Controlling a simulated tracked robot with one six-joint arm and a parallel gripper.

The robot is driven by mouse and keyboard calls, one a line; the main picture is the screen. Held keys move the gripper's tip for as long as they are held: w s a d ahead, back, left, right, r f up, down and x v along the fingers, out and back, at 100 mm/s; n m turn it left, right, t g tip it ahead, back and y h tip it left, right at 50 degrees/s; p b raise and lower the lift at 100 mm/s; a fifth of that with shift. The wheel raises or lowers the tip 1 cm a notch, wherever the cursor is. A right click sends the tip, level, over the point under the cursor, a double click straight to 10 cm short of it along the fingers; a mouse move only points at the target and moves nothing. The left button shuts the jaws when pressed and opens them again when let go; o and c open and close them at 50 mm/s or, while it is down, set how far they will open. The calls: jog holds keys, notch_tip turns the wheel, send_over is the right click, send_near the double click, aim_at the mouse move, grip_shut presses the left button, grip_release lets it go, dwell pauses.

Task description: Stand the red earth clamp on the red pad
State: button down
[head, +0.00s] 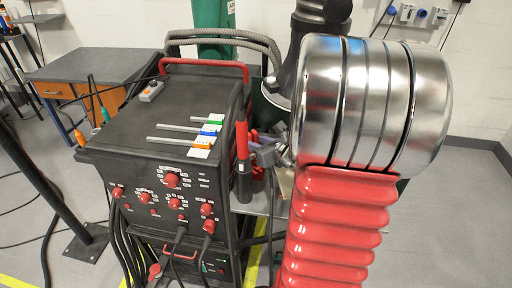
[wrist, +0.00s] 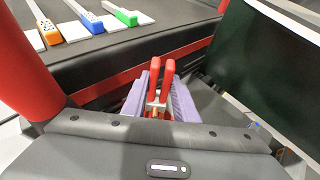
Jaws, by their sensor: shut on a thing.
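The red earth clamp (wrist: 161,78) shows in the wrist view as two red handles with a metal part between them. My gripper (wrist: 160,97) is shut on it, with a purple finger on each side. In the head view my gripper (head: 268,152) is just right of the black machine, partly hidden behind a red and black upright bar. A small red patch below the fingers there may be the clamp, but I cannot tell. I cannot make out a red pad in either view.
The black machine (head: 165,115) has a red rail at the back of its top. A dark green panel (wrist: 265,75) is close at right in the wrist view.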

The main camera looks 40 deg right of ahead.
jog(key=shift+f, duration=1.1)
jog(key=c, duration=1.4)
grip_release()
jog(key=shift+f, duration=0.1)
jog(key=v, duration=1.2)
jog(key=shift+w+d+r, duration=0.1)
jog(key=shift+r, duration=0.1)
